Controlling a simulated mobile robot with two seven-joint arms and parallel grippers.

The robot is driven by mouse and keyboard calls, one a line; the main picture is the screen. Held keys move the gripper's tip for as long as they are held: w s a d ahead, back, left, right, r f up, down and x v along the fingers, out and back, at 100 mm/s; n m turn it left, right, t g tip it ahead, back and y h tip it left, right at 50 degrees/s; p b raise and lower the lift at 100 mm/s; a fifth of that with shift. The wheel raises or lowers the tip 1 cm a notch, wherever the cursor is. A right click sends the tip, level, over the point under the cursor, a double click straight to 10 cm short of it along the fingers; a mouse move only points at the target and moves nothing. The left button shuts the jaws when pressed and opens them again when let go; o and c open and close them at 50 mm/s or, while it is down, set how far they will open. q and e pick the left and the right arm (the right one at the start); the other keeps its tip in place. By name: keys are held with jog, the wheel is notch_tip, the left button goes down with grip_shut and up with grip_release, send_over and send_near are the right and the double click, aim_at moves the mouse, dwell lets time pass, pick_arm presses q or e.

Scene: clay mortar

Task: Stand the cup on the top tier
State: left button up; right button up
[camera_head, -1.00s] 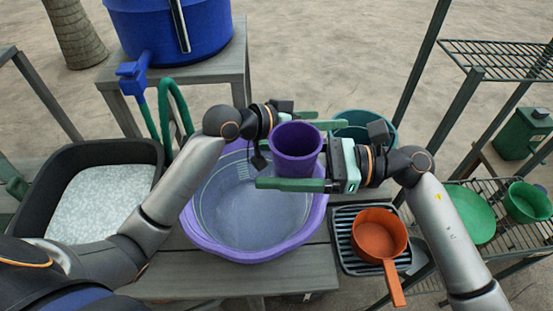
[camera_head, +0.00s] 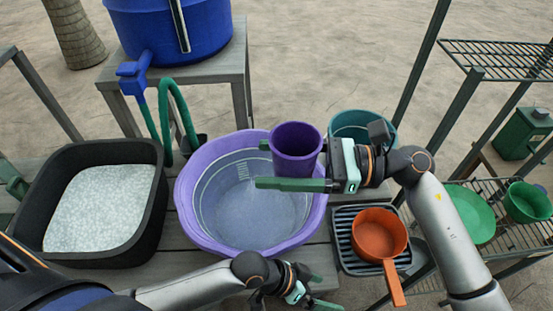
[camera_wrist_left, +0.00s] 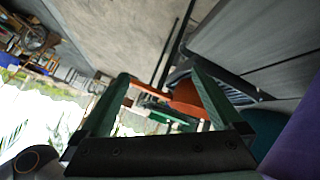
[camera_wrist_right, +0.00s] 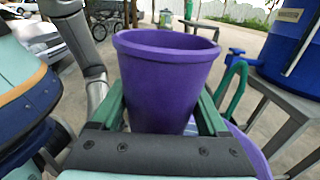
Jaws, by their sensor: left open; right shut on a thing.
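The purple cup (camera_head: 296,150) is upright, held above the right side of the purple basin. My right gripper (camera_head: 298,170) is shut on the cup. In the right wrist view the cup (camera_wrist_right: 167,85) stands between the two green fingers. My left gripper (camera_head: 318,288) is open and empty, low at the front edge of the bench. In the left wrist view its two green fingers (camera_wrist_left: 165,95) are spread with nothing between them. The top tier (camera_head: 500,58) of the wire rack is empty at the upper right.
The purple basin (camera_head: 190,215) holds water. An orange saucepan (camera_head: 378,236) sits on a dark drying rack (camera_head: 345,222). A teal bowl (camera_head: 350,120) stands behind. Green dishes (camera_head: 470,215) fill the lower tier. A black tub (camera_head: 155,205) is at left.

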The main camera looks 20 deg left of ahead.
pick_arm(q)
jog(key=a+n, duration=0.1)
jog(key=w+a+f+n+t, duration=0.1)
jog(key=w+a+n+t+y, duration=0.1)
jog(key=shift+w+f, duration=0.2)
jog(key=shift+f, duration=0.05)
jog(key=a+n, duration=0.1)
jog(key=a, duration=0.1)
jog(key=a+f+n+t+y, duration=0.1)
jog(key=a, duration=0.1)
jog(key=a+f+y, duration=0.1)
jog(key=a, duration=0.1)
jog(key=shift+w+f+n+t, duration=0.25)
jog(key=shift+w+n+t, duration=0.05)
jog(key=shift+n+t, duration=0.1)
jog(key=s+a+y, duration=0.1)
jog(key=a, duration=0.2)
jog(key=s+a+t+y, duration=0.1)
jog(key=a, duration=0.2)
jog(key=s+a+t+y, duration=0.1)
jog(key=a, duration=0.1)
jog(key=shift+s+a+f+m, duration=0.15)
jog(key=shift+a+f+m, duration=0.2)
jog(key=shift+a+m, duration=0.05)
jog(key=shift+d, duration=0.1)
pick_arm(e)
jog(key=shift+d, duration=0.1)
